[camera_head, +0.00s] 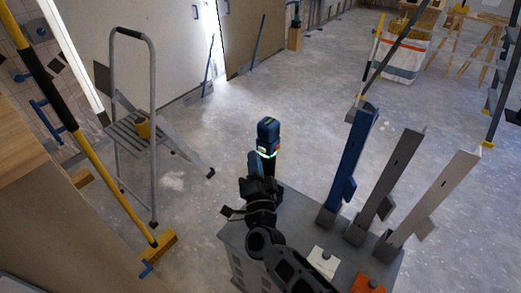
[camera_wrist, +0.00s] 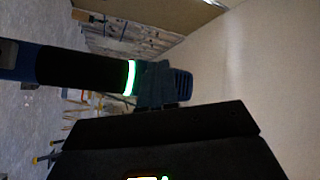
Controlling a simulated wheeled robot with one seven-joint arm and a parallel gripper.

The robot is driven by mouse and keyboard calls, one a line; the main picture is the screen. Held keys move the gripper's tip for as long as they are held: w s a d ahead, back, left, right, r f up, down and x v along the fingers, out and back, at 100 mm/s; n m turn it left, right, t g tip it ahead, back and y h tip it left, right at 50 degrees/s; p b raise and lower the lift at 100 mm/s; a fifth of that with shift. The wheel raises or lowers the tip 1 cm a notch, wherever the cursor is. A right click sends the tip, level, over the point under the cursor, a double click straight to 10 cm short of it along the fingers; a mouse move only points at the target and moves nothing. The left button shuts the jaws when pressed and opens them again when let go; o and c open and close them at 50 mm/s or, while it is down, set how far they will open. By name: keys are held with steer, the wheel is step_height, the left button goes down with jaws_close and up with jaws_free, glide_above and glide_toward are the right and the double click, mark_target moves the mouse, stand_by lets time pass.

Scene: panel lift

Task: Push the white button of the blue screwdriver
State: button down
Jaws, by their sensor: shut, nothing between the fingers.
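The blue screwdriver (camera_head: 268,133) stands upright at the back of the grey box, with a blue top, a glowing green ring and a dark body below. In the wrist view it lies sideways across the upper left (camera_wrist: 85,72), its blue top pointing right. I cannot make out its white button in either view. My gripper (camera_head: 257,168) is beside the screwdriver, just in front and to its left in the head view. Its dark shut fingers (camera_wrist: 170,135) fill the bottom of the wrist view, empty and close to the screwdriver. Whether they touch it, I cannot tell.
The grey box (camera_head: 294,208) also carries blue (camera_head: 351,150), dark grey (camera_head: 388,185) and white (camera_head: 437,197) upright pieces at right. White and orange blocks sit at its front. A stepladder (camera_head: 152,110) and yellow broom (camera_head: 105,180) stand left. Floor behind the screwdriver is clear.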

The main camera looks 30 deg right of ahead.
steer(key=s+a+p, duration=0.1)
steer(key=s+a, duration=0.1)
steer(key=a, duration=0.3)
steer(key=shift+s+a+p, duration=0.2)
steer(key=shift+a+p, duration=0.1)
steer(key=shift+p, duration=0.05)
